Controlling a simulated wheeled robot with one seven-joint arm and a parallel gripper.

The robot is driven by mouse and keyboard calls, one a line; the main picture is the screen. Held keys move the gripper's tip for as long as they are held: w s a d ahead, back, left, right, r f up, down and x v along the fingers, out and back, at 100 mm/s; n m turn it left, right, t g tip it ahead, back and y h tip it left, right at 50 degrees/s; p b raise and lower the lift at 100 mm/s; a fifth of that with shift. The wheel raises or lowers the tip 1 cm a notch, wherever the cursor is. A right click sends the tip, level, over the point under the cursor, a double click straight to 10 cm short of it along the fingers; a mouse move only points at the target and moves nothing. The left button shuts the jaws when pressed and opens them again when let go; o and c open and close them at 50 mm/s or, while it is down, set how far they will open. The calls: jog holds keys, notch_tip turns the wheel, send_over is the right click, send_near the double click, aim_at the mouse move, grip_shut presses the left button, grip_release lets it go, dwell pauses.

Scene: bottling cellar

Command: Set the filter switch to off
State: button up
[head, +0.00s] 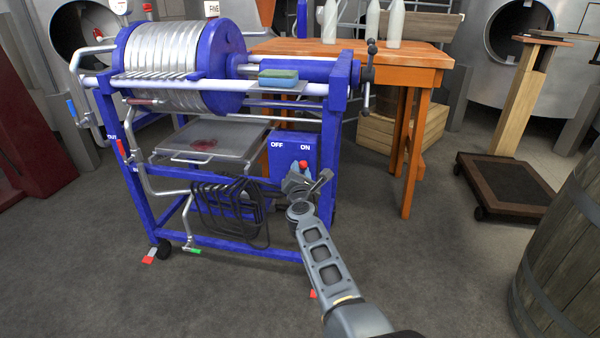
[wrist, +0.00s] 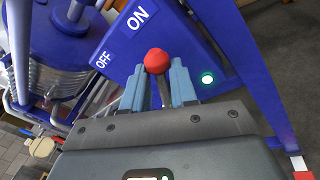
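The filter switch is a lever with a red knob on the blue box (head: 284,148) of the filter frame. In the head view the red knob (head: 303,165) is under the ON label, right of OFF. My gripper (head: 302,175) is at the lever, partly covering it. In the wrist view the knob (wrist: 155,61) shows at the tips of my gripper (wrist: 157,82). Its two light-blue fingers stand apart on either side of the lever's stem, with no clear grip on it. A green lamp (wrist: 207,78) glows on the box.
The blue filter frame (head: 340,130) has a post just right of the box. A coiled dark hose (head: 230,210) hangs left of my gripper. A grey tray (head: 208,143) is to the left. An orange table (head: 405,56) with bottles stands behind.

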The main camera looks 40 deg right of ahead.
grip_shut()
jog(key=shift+r, duration=0.1)
jog(key=n+p, duration=0.1)
jog(key=p, duration=0.1)
jog(key=w+a+r+n+g+p, duration=0.1)
jog(key=n, duration=0.1)
jog(key=w+n+p, duration=0.1)
jog(key=n+p, duration=0.1)
jog(key=shift+w+a+r+p, duration=0.15)
jog(key=shift+a+r+p, duration=0.05)
jog(key=shift+a+p, duration=0.2)
jog(key=n, duration=0.1)
jog(key=w+a+n+g+p, duration=0.1)
jog(key=n, duration=0.1)
jog(key=shift+w+a+f, duration=0.1)
jog(key=shift+w, duration=0.15)
jog(key=shift+w+a+f+n+g+b, duration=0.25)
jog(key=shift+w+a+f+n+g, duration=0.15)
jog(key=shift+n, duration=0.65)
jog(key=shift+w+a+f+n+g+b, duration=0.25)
jog(key=shift+w+n+g, duration=0.2)
jog(key=shift+n, duration=0.6)
jog(key=shift+a+r, duration=0.1)
